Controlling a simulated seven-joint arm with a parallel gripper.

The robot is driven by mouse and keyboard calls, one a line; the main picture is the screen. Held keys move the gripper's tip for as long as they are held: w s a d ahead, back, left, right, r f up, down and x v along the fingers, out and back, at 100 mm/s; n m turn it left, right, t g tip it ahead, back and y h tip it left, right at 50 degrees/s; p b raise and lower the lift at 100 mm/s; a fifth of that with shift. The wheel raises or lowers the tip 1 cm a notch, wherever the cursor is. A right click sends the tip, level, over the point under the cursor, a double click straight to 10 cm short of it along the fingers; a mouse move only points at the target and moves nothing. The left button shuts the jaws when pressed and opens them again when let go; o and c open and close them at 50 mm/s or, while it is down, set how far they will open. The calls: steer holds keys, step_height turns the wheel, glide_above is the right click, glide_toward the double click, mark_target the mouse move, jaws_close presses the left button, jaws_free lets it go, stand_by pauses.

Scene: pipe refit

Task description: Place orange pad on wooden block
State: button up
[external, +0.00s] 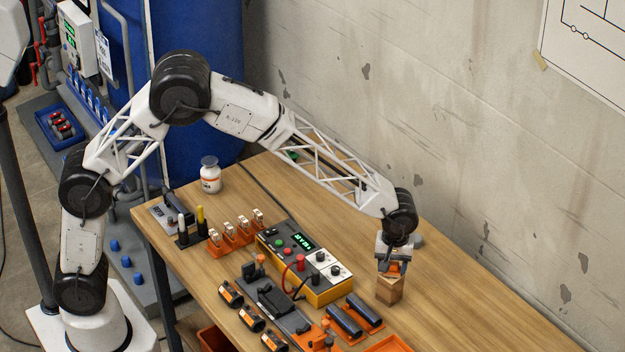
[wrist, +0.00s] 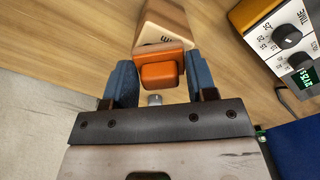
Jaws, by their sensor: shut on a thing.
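The orange pad (wrist: 160,72) is between the two blue fingers of my gripper (wrist: 160,85) in the wrist view. My gripper is shut on it. The wooden block (wrist: 165,22) lies just beyond the pad in the wrist view, with dark lettering on its light face. In the external view, the block (external: 389,290) stands on the table directly below my gripper (external: 394,265), and the orange pad (external: 395,267) shows at the block's top. I cannot tell whether the pad touches the block.
A yellow-sided control box (external: 305,265) with dials stands left of the block. Dark cylinders in orange holders (external: 352,318) and an orange tray (external: 388,344) lie in front. The table (external: 450,310) is clear to the right, up to the wall.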

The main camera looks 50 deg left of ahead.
mark_target(393, 263)
steer(key=shift+f, duration=0.1)
steer(key=o, duration=0.9)
step_height(393, 263, up, 12)
steer(key=shift+r, duration=0.1)
stand_by(0.6)
